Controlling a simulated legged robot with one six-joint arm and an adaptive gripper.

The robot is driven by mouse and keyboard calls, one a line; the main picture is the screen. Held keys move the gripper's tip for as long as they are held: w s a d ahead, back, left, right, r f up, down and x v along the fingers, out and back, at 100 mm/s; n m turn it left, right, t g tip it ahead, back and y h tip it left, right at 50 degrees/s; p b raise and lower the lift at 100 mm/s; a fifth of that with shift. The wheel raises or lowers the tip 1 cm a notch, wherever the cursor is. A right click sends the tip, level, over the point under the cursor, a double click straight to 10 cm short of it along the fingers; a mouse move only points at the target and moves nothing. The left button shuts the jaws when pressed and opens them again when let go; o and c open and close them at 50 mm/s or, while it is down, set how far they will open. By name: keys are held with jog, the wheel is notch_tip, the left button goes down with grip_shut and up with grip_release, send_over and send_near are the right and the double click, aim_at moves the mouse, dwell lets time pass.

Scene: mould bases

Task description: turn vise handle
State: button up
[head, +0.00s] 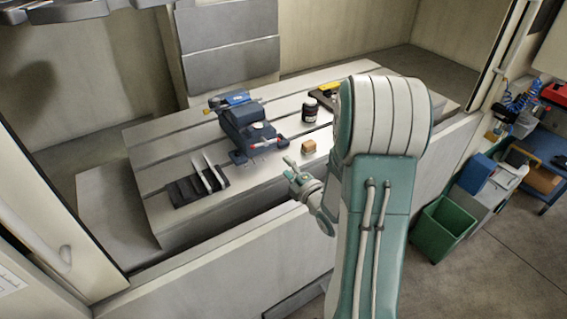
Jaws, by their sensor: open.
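A dark blue vise (246,122) stands on the slotted grey machine table, left of the picture's middle. Its handle (266,144) shows as a thin bar with a red end at the vise's front right. My gripper (289,166) is in front of the table's near edge, a little below and right of the handle, and apart from it as far as I can tell. It is open and holds nothing that I can see. My teal and white arm fills the right middle and hides part of the table.
A small wooden block (308,147) and a dark jar (310,110) stand right of the vise. A black plate rack (198,184) is at the front left. A yellow-handled tool (328,90) lies behind the jar. A green bin (442,228) stands outside at right.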

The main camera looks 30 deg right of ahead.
aim_at(268, 144)
jog(key=shift+o, duration=0.3)
jog(key=w+m, duration=0.4)
jog(key=w, duration=0.1)
jog(key=w+m, duration=0.4)
jog(key=w, duration=0.1)
jog(key=shift+w+a+r, duration=0.15)
jog(key=shift+w+a, duration=0.05)
jog(key=shift+w, duration=0.2)
grip_shut()
